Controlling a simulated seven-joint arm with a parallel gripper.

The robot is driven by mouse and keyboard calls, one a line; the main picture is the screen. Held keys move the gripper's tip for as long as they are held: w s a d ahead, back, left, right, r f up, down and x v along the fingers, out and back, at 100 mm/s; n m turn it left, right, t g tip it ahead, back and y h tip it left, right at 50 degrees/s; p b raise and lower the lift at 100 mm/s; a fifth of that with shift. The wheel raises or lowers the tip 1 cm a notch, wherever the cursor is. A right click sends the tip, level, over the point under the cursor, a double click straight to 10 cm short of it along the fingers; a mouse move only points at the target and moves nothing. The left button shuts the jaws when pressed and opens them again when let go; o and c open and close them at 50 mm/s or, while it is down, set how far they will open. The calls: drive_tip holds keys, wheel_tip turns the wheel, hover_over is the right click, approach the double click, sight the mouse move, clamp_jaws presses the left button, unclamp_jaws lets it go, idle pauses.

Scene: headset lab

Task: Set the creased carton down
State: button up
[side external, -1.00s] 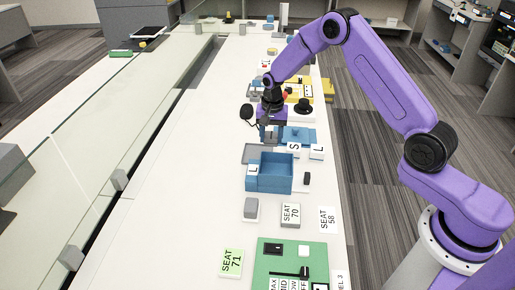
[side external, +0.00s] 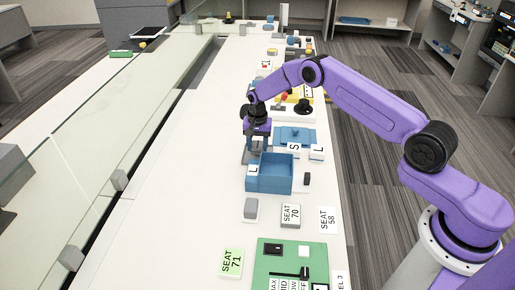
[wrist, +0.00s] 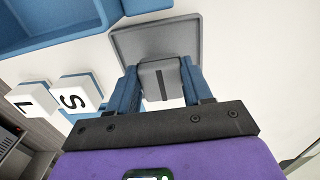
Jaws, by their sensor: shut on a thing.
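My gripper (side external: 257,144) is shut on a grey carton with a dark line down its face. The carton (wrist: 160,82) sits between the two blue fingers in the wrist view. A flat grey tray (wrist: 155,40) with a raised rim lies beyond the carton in that view, and the carton overlaps its near edge. Whether the carton touches the tray, I cannot tell. In the side view the tray (side external: 247,157) is mostly hidden behind my gripper and the blue bin, and the carton cannot be made out.
The open blue bin (side external: 270,174) stands just in front of my gripper, labelled L. A grey block (side external: 251,207) stands nearer. The white counter to the left is clear.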

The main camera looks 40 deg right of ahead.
drive_tip(key=shift+f, duration=0.85)
drive_tip(key=shift+f, duration=0.1)
drive_tip(key=o, duration=1)
